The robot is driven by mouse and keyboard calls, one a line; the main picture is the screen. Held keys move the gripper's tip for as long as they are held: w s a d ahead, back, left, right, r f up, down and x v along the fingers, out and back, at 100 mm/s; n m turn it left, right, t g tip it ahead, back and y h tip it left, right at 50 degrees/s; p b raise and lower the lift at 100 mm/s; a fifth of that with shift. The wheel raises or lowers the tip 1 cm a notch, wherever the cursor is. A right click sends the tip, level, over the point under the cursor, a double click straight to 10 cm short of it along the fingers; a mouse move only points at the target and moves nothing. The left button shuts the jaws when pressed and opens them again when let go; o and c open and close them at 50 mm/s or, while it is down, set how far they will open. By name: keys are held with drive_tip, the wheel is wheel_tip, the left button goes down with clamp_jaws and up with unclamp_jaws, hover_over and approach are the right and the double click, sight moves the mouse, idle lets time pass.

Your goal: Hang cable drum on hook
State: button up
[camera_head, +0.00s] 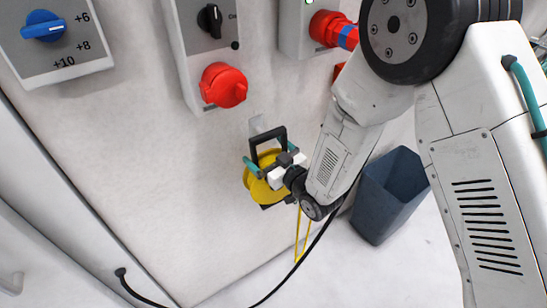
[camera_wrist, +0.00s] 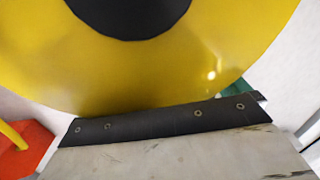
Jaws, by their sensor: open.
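The cable drum (camera_head: 257,190) is a yellow disc in a black frame with an upright handle, against the white wall in the head view. A light grey hook plate (camera_head: 257,124) is on the wall just above the handle. I cannot tell whether the handle rests on the hook. My gripper (camera_head: 271,159) is in front of the drum, its teal fingers apart on either side of the frame. It partly hides the drum. In the wrist view the yellow drum (camera_wrist: 215,65) with its black centre fills the upper part, very close.
A dark blue bin (camera_head: 385,200) stands on the floor right of my gripper. A black cable (camera_head: 300,262) crosses below. The wall left of the drum is bare.

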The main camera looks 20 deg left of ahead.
drive_tip(key=c, duration=1.2)
drive_tip(key=shift+c, duration=1.3)
drive_tip(key=shift+r, duration=0.1)
drive_tip(key=shift+r, duration=0.15)
drive_tip(key=shift+w+a+f, duration=0.35)
drive_tip(key=shift+w+a, duration=0.2)
drive_tip(key=shift+w, duration=0.25)
drive_tip(key=shift+w+a+f, duration=0.3)
drive_tip(key=shift+w+a, duration=0.2)
drive_tip(key=shift+w, duration=0.3)
